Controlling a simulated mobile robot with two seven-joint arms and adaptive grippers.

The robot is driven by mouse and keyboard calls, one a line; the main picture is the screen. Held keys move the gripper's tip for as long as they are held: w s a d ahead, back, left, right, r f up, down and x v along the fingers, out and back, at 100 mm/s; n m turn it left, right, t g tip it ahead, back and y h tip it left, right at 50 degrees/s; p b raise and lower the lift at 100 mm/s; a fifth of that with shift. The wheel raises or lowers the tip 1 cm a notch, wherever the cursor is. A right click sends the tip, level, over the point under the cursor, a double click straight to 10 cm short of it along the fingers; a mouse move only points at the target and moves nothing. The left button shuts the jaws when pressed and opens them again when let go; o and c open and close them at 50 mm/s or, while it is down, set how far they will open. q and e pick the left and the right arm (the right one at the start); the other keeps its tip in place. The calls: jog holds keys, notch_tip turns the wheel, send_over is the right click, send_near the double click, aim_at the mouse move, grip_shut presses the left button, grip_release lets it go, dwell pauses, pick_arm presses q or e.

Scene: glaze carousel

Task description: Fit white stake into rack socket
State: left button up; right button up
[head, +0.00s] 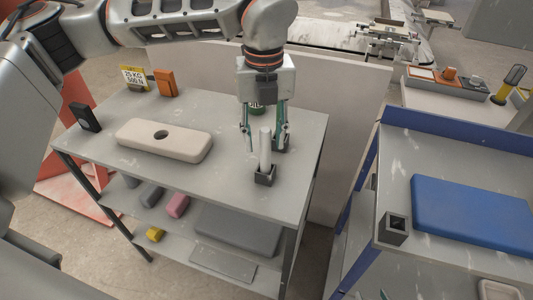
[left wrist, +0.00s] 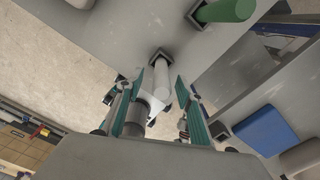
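The white stake (head: 265,148) stands upright in a small dark square socket (head: 265,176) near the front right of the grey table. It also shows in the left wrist view (left wrist: 162,80), its foot in the dark socket (left wrist: 160,56). My left gripper (head: 266,142) points down from above, its fingers apart on either side of the stake; I see no clear contact. My right gripper is not in view.
A pale block with a hole (head: 165,140), a dark block (head: 85,117), an orange block (head: 165,83) and a weight sign (head: 134,78) are on the table. The blue-edged cart at right holds an empty dark socket (head: 393,228) and a blue slab (head: 475,212).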

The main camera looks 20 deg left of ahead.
aim_at(265, 155)
pick_arm(q)
jog(key=shift+w+f+p, duration=0.1)
jog(key=shift+f+p, duration=0.45)
jog(key=shift+f, duration=2.25)
grip_shut()
